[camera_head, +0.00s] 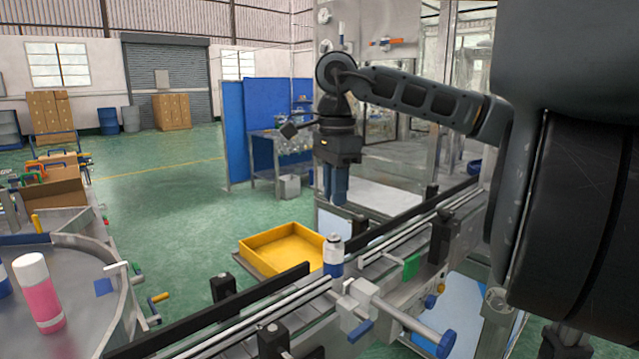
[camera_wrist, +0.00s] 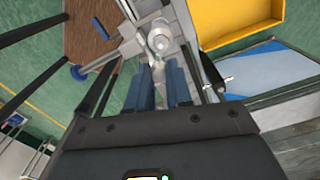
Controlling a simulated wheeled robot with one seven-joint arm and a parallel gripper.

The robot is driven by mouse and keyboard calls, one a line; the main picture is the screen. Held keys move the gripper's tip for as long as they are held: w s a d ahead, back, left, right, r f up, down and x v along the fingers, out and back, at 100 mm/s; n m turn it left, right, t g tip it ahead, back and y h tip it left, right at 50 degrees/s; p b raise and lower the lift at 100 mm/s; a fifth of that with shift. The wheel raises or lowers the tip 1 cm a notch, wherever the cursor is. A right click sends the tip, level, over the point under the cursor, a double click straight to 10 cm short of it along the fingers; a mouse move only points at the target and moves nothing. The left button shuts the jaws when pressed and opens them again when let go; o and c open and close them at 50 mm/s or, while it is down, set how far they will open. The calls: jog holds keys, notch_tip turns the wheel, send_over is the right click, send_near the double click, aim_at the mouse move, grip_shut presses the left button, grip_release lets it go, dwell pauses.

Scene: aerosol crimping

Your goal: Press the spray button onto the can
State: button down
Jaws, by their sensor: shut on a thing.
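The can (camera_head: 333,262) stands upright on the conveyor line, with a blue and white body and a pale top. Its round pale top also shows in the wrist view (camera_wrist: 160,41), just beyond my fingertips. My gripper (camera_head: 335,202) points down above and slightly behind the can, with a visible gap. Its two blue fingers also show in the wrist view (camera_wrist: 160,74). They are shut on a small pale thing, likely the spray button, mostly hidden between the fingers. I cannot make out its shape.
A yellow tray (camera_head: 262,268) is behind the line. A clamp with a blue knob (camera_head: 446,343) lies in front. A pink can (camera_head: 40,295) stands on the round table at left.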

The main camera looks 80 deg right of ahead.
aim_at(332, 237)
jog(key=shift+w, duration=0.1)
jog(key=shift+f+b, duration=0.3)
jog(key=shift+f, duration=1.7)
jog(key=shift+f+b, duration=0.55)
jog(key=shift+b, duration=0.05)
jog(key=shift+f+b, duration=0.6)
jog(key=shift+b, duration=0.25)
jog(key=shift+w+b, duration=0.1)
jog(key=shift+b, duration=1.5)
jog(key=shift+c, duration=2)
grip_release()
jog(key=shift+r, duration=0.15)
